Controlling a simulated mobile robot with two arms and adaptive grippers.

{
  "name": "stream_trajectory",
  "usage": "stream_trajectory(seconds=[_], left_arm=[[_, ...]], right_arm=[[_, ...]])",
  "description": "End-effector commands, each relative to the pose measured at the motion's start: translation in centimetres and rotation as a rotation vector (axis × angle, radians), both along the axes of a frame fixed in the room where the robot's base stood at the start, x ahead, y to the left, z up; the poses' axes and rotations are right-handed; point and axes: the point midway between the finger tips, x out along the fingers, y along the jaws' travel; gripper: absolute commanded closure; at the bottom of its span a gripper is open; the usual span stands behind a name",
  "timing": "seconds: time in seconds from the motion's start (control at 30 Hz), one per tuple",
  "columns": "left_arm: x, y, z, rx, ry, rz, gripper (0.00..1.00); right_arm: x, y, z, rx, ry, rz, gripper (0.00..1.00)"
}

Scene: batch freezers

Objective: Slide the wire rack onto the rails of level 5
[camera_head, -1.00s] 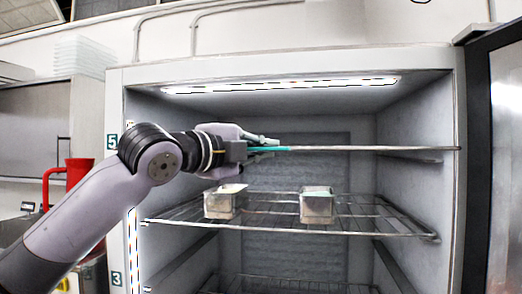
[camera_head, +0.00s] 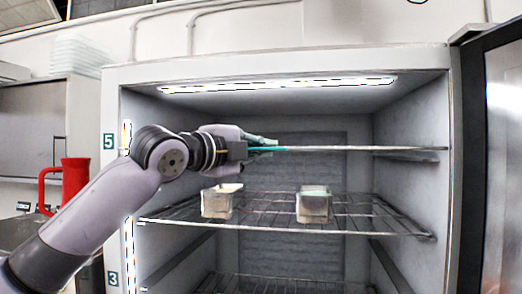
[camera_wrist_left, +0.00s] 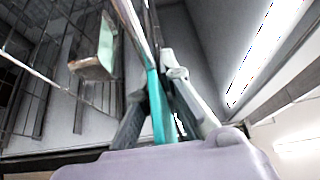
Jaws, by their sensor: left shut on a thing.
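The wire rack (camera_head: 370,148) is seen nearly edge-on as a thin, level line in the upper part of the open freezer cabinet. Its right end lies just above the right rail (camera_head: 415,157) of level 5; whether they touch cannot be told. My left gripper (camera_head: 268,146) is shut on the rack's front edge, at a teal section. In the left wrist view the rack's bar (camera_wrist_left: 138,32) runs between the fingers (camera_wrist_left: 160,88). The left rail of level 5 is hidden behind my left arm. My right gripper is not in view.
A lower wire shelf (camera_head: 270,222) holds two small containers, a left one (camera_head: 216,204) and a right one (camera_head: 314,207), below my gripper. Another shelf is lower down. The cabinet door (camera_head: 498,170) stands open at the right. A red jug (camera_head: 75,182) is at the left.

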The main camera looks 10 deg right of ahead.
Motion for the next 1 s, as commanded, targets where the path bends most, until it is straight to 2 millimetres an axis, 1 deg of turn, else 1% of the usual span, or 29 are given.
stream_trajectory(seconds=[0.03, 0.8, 1.0], left_arm=[[0.1, -0.1, 0.3, -0.004, -0.005, -0.002, 1.00], [3.7, -1.2, 0.1, -0.004, -0.004, -0.002, 1.00], [4.4, -1.5, 0.1, -0.004, -0.006, -0.001, 1.00]], right_arm=[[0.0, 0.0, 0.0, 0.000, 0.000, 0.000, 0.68], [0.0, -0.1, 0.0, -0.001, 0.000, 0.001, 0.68], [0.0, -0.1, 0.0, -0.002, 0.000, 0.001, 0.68]])
